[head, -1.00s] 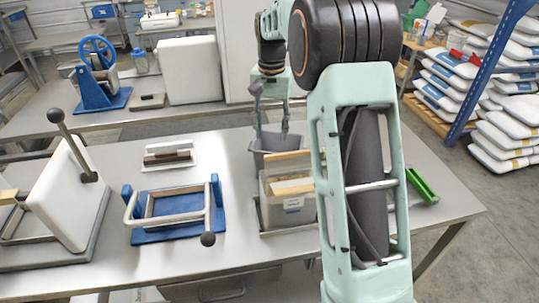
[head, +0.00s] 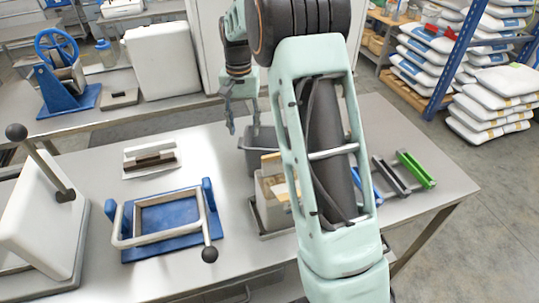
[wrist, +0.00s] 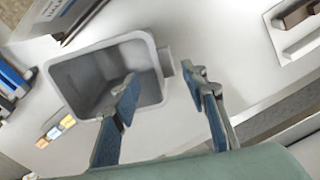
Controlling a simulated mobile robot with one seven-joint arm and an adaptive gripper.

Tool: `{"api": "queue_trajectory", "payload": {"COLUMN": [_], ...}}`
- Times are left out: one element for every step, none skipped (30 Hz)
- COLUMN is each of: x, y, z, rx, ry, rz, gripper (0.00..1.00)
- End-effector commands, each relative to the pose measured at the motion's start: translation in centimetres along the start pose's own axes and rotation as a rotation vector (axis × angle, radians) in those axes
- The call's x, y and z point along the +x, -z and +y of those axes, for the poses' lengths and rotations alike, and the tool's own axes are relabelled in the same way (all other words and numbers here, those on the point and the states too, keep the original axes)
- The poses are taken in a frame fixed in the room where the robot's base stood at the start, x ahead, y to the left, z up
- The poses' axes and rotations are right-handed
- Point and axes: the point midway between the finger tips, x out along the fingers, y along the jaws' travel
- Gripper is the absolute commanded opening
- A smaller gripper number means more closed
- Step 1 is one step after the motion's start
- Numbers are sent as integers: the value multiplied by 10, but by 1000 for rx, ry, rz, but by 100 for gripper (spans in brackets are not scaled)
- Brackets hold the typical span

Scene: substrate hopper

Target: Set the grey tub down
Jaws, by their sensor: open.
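The grey tub (head: 258,158) stands upright on the steel table, behind a clear bin (head: 270,205) and partly hidden by it and by my arm. In the wrist view the tub (wrist: 70,98) looks empty, with a small tab on its right side. My gripper (head: 241,116) is at the tub's left rear in the head view. In the wrist view the fingers (wrist: 165,84) are spread apart with nothing between them in their grip. One finger overlaps the tub's opening in the picture and the other is right of the tab. I cannot tell whether either touches it.
A blue press frame (head: 165,222) and a white plate with a brown block (head: 150,160) are left of the tub. Blue, dark and green (head: 416,169) channel pieces lie to the right. Bare table lies between the press and the tub.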

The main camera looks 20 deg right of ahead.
Motion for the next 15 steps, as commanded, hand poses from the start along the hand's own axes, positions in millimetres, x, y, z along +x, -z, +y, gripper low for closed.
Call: {"api": "queue_trajectory", "payload": {"x": [3,6,10,14,19,25,30,35,40,44,47,50,51,52,52], "y": [-1,-1,-2,-2,-3,-4,-4,-4,-4,-4,-3,-3,-3,-3,-3], "z": [0,-1,-2,-3,-4,-5,-6,-6,-6,-6,-6,-6,-6,-6,-6], "rx": [0,0,-1,-1,-1,-1,-1,-1,0,0,0,0,0,0,0], "ry": [-1,-1,-1,-1,-2,-2,-2,-1,-1,-1,0,0,0,0,0], "rz": [-2,-3,-3,-3,-4,-4,-5,-4,-4,-3,-2,-2,-2,-1,-1], "gripper": [41,41,41,41,41,41,41,41,41,41,41,41,41,41,41]}}
